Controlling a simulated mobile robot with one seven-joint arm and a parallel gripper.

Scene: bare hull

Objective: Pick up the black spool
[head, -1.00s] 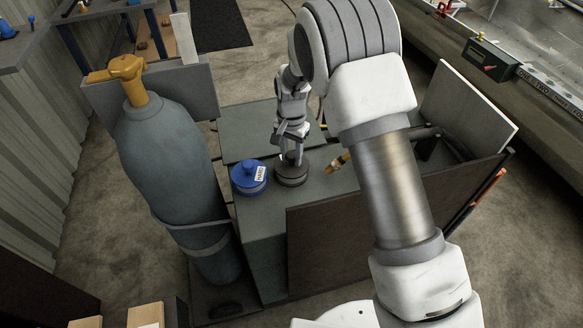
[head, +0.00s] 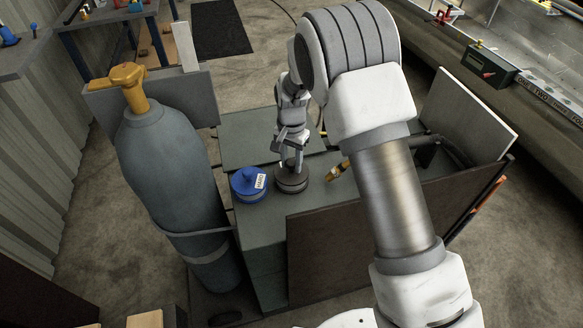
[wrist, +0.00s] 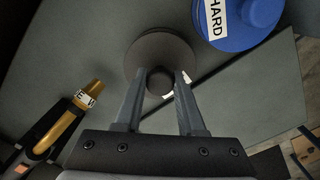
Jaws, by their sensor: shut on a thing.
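The black spool (head: 292,181) is a dark round disc with a central knob, on the grey-green cabinet top. It also shows in the wrist view (wrist: 160,50), with the knob between my fingertips. My gripper (head: 291,165) reaches down from above and is shut on the spool's knob; it also shows in the wrist view (wrist: 161,82). I cannot tell whether the spool is still touching the cabinet top.
A blue spool (head: 247,184) labelled HARD sits close on the left. A yellow-and-black tool (head: 338,171) lies to the right. A grey gas cylinder (head: 170,165) with a yellow cap stands left of the cabinet (head: 262,222). A dark upright panel (head: 330,245) borders its front.

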